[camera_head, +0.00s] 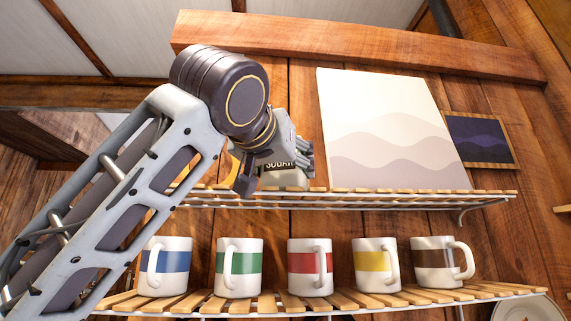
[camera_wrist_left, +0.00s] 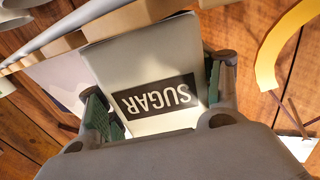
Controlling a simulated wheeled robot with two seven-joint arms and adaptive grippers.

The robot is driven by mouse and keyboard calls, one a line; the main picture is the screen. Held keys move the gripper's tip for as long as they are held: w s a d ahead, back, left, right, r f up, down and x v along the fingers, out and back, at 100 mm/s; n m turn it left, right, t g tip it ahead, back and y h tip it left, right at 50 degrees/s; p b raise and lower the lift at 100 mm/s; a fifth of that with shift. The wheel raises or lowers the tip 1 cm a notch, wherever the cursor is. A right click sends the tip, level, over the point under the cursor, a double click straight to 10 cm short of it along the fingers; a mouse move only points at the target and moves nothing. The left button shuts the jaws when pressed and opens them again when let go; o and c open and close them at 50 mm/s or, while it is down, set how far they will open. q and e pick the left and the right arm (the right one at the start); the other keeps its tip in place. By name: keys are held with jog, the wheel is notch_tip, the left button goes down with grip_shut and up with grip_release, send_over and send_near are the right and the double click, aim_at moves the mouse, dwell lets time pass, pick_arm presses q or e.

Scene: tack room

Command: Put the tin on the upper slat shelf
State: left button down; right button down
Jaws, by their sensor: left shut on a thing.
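The tin (camera_head: 283,178) is pale with a dark label reading SUGAR. It also fills the middle of the left wrist view (camera_wrist_left: 135,60), where its label appears upside down. My left gripper (camera_head: 290,160) is shut on the tin, with a finger on each side of it in the left wrist view (camera_wrist_left: 160,92). The upper slat shelf (camera_head: 400,191) is seen nearly edge-on. The tin's lower edge is level with the shelf's slats in the head view; I cannot tell whether it touches them. My arm hides part of the shelf's left end. My right gripper is not in view.
Several striped mugs stand on the lower slat shelf (camera_head: 350,300). A yellow curved object (camera_wrist_left: 275,60) is beside the tin.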

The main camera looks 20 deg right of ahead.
pick_arm(q)
jog(key=shift+f, duration=0.1)
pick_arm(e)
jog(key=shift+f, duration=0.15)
pick_arm(q)
jog(key=c, duration=0.6)
grip_release()
jog(key=shift+o, duration=1.5)
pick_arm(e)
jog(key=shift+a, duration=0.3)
